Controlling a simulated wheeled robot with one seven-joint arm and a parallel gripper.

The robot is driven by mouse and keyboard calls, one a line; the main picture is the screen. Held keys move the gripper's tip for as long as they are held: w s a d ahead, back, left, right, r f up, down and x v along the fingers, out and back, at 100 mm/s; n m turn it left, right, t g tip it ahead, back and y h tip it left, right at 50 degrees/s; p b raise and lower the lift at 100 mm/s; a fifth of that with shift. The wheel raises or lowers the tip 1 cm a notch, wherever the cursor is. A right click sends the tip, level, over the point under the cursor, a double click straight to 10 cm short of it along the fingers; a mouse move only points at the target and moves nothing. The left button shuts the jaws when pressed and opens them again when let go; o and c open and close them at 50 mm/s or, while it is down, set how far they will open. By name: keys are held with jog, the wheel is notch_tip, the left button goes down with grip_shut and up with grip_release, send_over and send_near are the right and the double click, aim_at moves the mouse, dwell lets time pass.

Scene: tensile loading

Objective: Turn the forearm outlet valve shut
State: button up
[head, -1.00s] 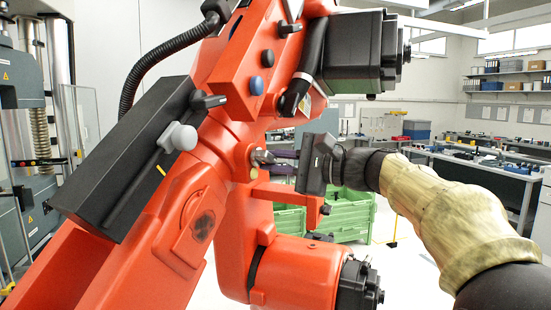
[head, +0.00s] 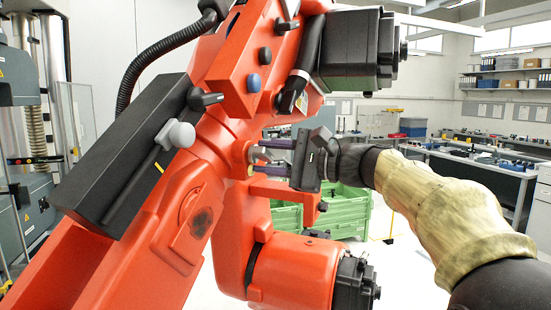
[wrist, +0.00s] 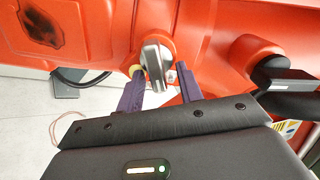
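A grey metal valve lever (wrist: 154,62) sticks out from a round orange boss on the big orange arm in the wrist view; I take it for the forearm outlet valve. In the head view the valve (head: 258,155) is small and partly hidden beside my fingertips. My gripper (wrist: 162,70) is open, with one purple finger on each side of the lever. The lever is nearer the left finger; I cannot tell whether they touch. In the head view my gripper (head: 266,154) reaches in from the right, its fingers spread apart.
The orange arm (head: 180,215) fills the left and middle, with a grey knob (head: 181,134), a blue knob (head: 254,83) and black handles. A black handle (wrist: 285,75) stands right of the valve in the wrist view. Green crates (head: 345,212) stand behind.

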jog(key=shift+d, duration=0.2)
jog(key=b+v, duration=0.3)
jog(key=v, duration=1.4)
jog(key=shift+s+b, duration=0.15)
jog(key=shift+b, duration=0.25)
jog(key=shift+a, duration=0.1)
notch_tip(320, 180, down, 28)
jog(key=w+a+m+g+h+p, duration=0.1)
jog(key=a+g+h, duration=0.1)
jog(key=h, duration=0.7)
jog(key=s+d+f+n+g+h, duration=0.1)
jog(key=s+f+n+h, duration=0.2)
jog(key=f, duration=0.7)
jog(key=s+f+n+g+h+p, duration=0.1)
jog(key=s+f+n+h, duration=0.3)
jog(key=s+f+n, duration=0.4)
jog(key=s+f, duration=0.2)
jog(key=s, duration=0.1)
jog(key=shift+d+g, duration=0.35)
jog(key=shift+g, duration=0.05)
